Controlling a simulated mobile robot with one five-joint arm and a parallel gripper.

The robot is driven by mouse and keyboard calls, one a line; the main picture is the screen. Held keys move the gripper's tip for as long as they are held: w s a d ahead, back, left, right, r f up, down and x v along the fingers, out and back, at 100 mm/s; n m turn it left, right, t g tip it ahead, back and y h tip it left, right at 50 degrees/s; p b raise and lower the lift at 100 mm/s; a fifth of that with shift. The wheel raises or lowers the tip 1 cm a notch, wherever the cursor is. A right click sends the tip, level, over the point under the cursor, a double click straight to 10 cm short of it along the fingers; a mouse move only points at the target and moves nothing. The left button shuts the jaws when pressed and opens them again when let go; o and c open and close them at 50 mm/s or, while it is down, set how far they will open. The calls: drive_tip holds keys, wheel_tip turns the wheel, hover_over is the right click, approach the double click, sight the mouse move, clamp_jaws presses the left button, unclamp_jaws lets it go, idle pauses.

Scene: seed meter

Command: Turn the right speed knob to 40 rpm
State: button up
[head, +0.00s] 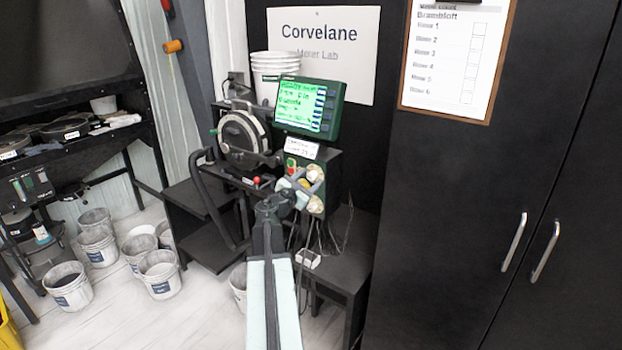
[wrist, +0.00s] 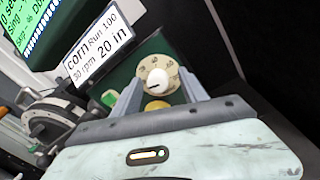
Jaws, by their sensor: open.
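A cream knob (wrist: 157,77) on a beige numbered dial shows in the wrist view, with a dark pointer mark on its face. My gripper (wrist: 160,86) is open, its two grey fingers on either side of this dial in the picture. I cannot tell whether they touch it. The dial's numbers are too small to read surely.
A green-lit screen (head: 308,106) stands above the control box. A card (wrist: 98,55) reads corn, 30 rpm, 20 in. A round meter housing (head: 243,138) stands left of the box. Several white buckets (head: 160,274) are on the floor; dark cabinets (head: 480,190) stand at right.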

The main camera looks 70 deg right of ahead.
clamp_jaws()
drive_tip(key=shift+d+r, duration=0.1)
drive_tip(key=shift+d, duration=0.3)
drive_tip(key=shift+a+f, duration=0.1)
drive_tip(key=shift+f, duration=0.1)
drive_tip(key=shift+a, duration=0.25)
